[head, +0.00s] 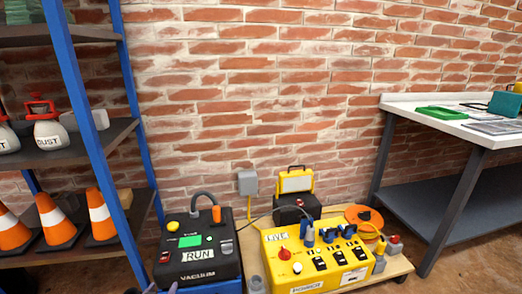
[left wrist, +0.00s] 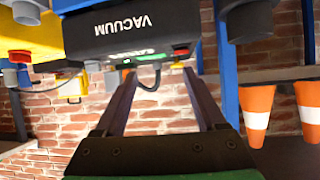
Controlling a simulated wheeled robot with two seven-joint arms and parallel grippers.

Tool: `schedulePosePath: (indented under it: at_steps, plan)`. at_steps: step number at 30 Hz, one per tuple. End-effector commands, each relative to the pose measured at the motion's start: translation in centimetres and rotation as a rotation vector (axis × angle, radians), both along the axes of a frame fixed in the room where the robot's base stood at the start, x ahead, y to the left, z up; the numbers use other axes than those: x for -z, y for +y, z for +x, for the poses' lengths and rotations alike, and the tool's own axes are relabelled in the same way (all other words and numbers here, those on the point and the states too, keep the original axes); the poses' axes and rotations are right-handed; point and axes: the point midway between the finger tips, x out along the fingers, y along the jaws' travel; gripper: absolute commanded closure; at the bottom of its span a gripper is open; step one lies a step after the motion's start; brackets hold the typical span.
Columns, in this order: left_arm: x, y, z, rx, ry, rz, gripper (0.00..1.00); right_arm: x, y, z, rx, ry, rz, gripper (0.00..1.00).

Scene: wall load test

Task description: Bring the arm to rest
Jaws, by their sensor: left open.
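My left gripper (head: 161,289) shows only as fingertips at the bottom edge of the head view, in front of the black vacuum unit (head: 199,262). In the left wrist view my left gripper (left wrist: 158,80) is open, with two parallel dark fingers spread apart and nothing between them. That view is upside down, and the vacuum unit (left wrist: 125,32) shows beyond the fingertips. Whether the fingers touch it I cannot tell. My right gripper is in neither view.
A yellow power box (head: 315,260) stands on a low wooden platform, right of the vacuum unit. A blue-framed shelf (head: 85,110) with orange cones (head: 55,220) is at left. A workbench (head: 450,122) stands at right. A brick wall (head: 260,90) closes the back.

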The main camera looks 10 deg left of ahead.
Motion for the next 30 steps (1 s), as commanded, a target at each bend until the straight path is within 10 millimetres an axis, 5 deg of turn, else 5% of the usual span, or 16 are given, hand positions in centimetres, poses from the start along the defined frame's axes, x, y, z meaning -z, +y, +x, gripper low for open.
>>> schedulePosePath:
  at_steps: [6,19,30]
  plan:
    - [1.6,-11.0,-6.3,0.267,0.218,-0.057,0.28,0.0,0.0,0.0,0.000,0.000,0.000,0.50]
    - [1.5,-23.4,-17.4,0.572,0.474,-0.204,0.28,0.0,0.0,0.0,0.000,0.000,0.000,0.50]
    - [3.6,-19.7,-19.2,0.487,0.615,-0.130,0.28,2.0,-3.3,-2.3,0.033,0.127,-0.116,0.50]
